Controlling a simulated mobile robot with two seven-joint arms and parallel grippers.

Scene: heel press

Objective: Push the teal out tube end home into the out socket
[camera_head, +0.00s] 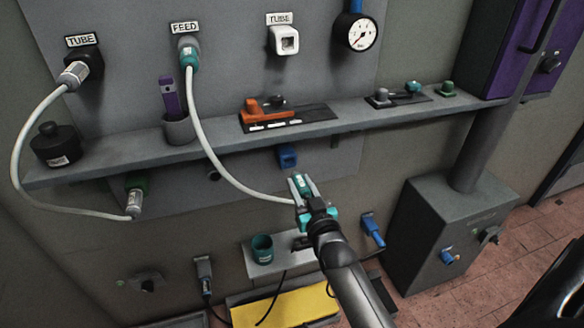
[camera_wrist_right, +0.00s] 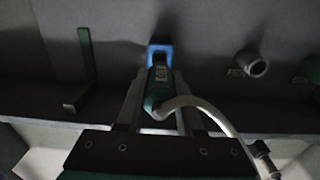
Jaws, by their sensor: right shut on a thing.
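The teal tube end (camera_head: 301,186) is held between the fingers of my right gripper (camera_head: 303,188), its tip pointing up at the wall. In the right wrist view, the labelled teal end (camera_wrist_right: 158,88) lies between the fingers of the gripper (camera_wrist_right: 158,95). The blue socket (camera_head: 287,157) is on the wall panel under the shelf, just above the tip; I take it as the out socket. In the wrist view the blue socket (camera_wrist_right: 160,51) is straight ahead of the tip; contact cannot be told. A white tube (camera_head: 217,160) curves from the teal FEED plug (camera_head: 189,53) to the gripper. My left gripper is not in view.
A grey shelf (camera_head: 107,155) with several tools runs above the socket. Another white tube (camera_head: 18,150) hangs at the left. In the wrist view, a green bracket (camera_wrist_right: 88,75) stands left of the socket and a grey round fitting (camera_wrist_right: 252,64) right. A teal cup (camera_head: 262,249) stands below.

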